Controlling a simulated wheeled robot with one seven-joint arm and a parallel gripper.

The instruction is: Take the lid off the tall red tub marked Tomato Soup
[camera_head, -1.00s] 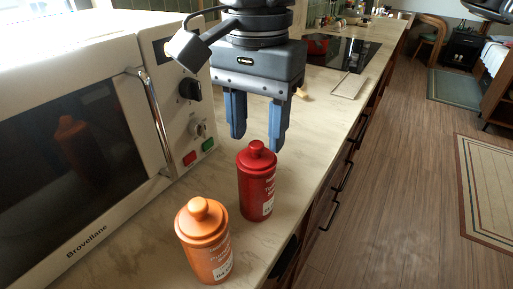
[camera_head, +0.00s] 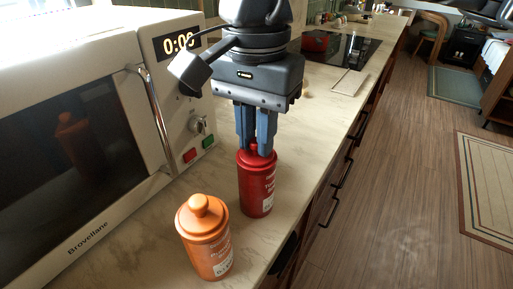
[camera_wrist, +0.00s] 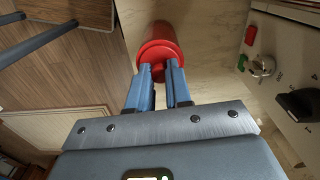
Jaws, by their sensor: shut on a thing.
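The tall red tub (camera_head: 257,191) stands upright on the counter, with pale lettering on its side too small to read surely. Its red lid (camera_head: 243,158) is seated on top. My gripper (camera_head: 256,149) is above the tub, fingers pointing down and shut on the lid's knob, which is mostly hidden between them. In the wrist view my gripper (camera_wrist: 160,72) closes around the knob, with the red lid (camera_wrist: 153,50) and the tub (camera_wrist: 161,31) beyond it.
An orange lidded tub (camera_head: 207,246) stands to the front left of the red one. A white microwave (camera_head: 100,215) fills the left side. The counter's edge drops off at the right.

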